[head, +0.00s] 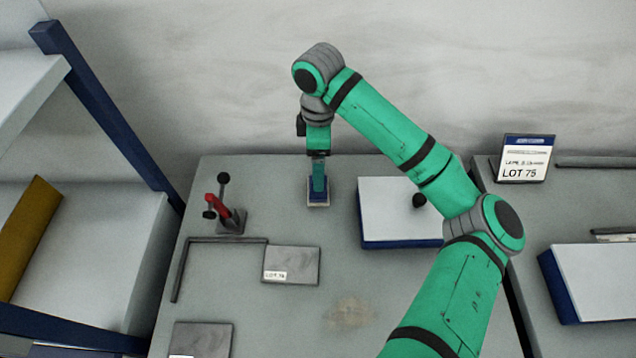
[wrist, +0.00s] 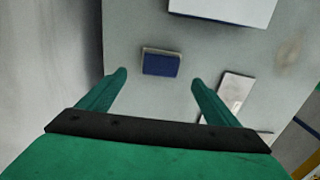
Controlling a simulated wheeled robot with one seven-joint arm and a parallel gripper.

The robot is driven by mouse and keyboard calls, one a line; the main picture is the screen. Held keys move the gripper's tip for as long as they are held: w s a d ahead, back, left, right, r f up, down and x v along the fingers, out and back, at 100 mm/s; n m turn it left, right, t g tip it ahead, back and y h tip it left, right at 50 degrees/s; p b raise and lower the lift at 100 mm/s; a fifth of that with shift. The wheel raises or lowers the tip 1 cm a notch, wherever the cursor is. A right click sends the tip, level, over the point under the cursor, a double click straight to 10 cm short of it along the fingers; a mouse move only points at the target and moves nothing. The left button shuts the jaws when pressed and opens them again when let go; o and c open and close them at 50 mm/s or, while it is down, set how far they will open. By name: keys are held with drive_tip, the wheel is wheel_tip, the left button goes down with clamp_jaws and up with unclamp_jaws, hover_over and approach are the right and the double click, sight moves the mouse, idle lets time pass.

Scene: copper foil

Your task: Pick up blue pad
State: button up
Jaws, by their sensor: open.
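The blue pad (wrist: 161,64) lies on the grey table, a small blue rectangle with a pale edge, and sits between and beyond my fingertips in the wrist view. In the head view the blue pad (head: 318,201) shows around the lower end of my gripper, which partly hides it. My gripper (head: 319,185) points down over the pad. In the wrist view my gripper (wrist: 158,78) has its two green fingers spread apart with nothing between them. I cannot tell the exact height of the fingertips above the pad.
A white-topped blue block (head: 400,212) stands just right of the pad. A red-handled clamp (head: 228,213) stands to the left, near a dark angle bar (head: 213,240) and a grey plate (head: 291,265) labelled LOT 76. A LOT 75 sign (head: 524,158) stands at right. The table's middle front is clear.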

sight(313, 198)
drive_tip(key=shift+s+f, duration=0.1)
drive_tip(key=shift+f, duration=4.15)
drive_tip(key=c, duration=1.2)
